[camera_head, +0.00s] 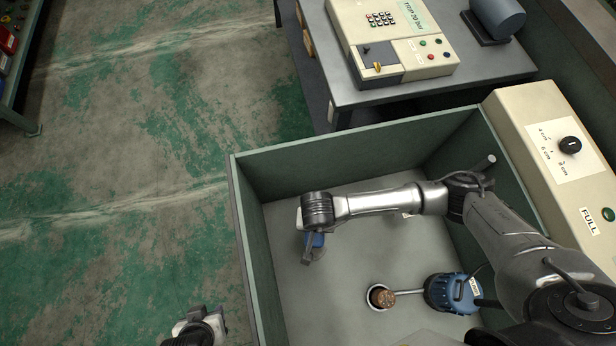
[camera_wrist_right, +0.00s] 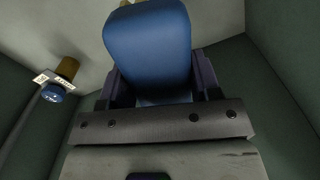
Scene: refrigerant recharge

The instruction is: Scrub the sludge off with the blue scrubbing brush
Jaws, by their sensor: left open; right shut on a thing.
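The blue scrubbing brush shows large in the right wrist view (camera_wrist_right: 150,45), between the jaws of my right gripper (camera_wrist_right: 160,92). In the head view the blue brush (camera_head: 316,240) is partly hidden under my right wrist, above the floor of the green bin. A brown, lumpy mass, which looks like the sludge (camera_head: 382,298), sits in a round opening in the bin floor, right of and nearer than the brush. The brush is apart from it. My left gripper (camera_head: 200,326) is open and empty at the bottom edge, outside the bin.
The green-walled bin (camera_head: 244,250) surrounds my right gripper. A blue pump-like unit (camera_head: 452,293) stands right of the opening. A cream control box with a black knob (camera_head: 570,145) is at the right. A grey table (camera_head: 345,95) with a keypad console (camera_head: 395,40) stands behind.

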